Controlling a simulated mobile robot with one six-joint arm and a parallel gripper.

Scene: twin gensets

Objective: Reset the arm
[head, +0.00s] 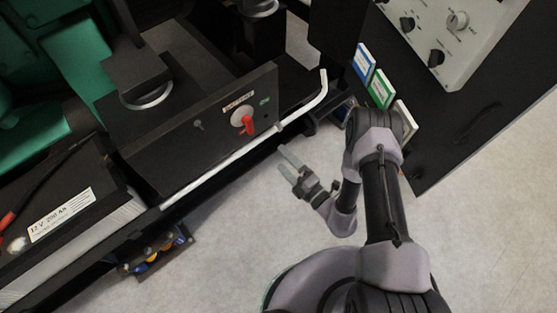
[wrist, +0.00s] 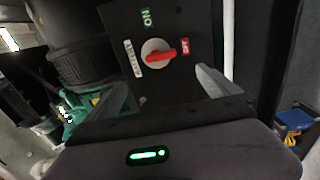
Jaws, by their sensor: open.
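My gripper (head: 286,162) is open and empty in the head view. It hangs over the pale floor, in front of the white rail and apart from the switch panel. In the wrist view, my gripper's two fingers (wrist: 163,88) stand apart with nothing between them. Beyond them is the black panel with a round switch and red handle (wrist: 160,56). The handle points towards the red OFF label (wrist: 185,46); the green ON label (wrist: 147,16) is at the top. The red handle also shows in the head view (head: 247,124). My arm is bent at the right.
A white rail (head: 240,143) runs along the genset's edge. A battery (head: 60,215) is at the left. A dark cabinet with a grey control panel (head: 450,45) and coloured booklets (head: 380,88) stands close to my arm. The floor (head: 245,225) in front is clear.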

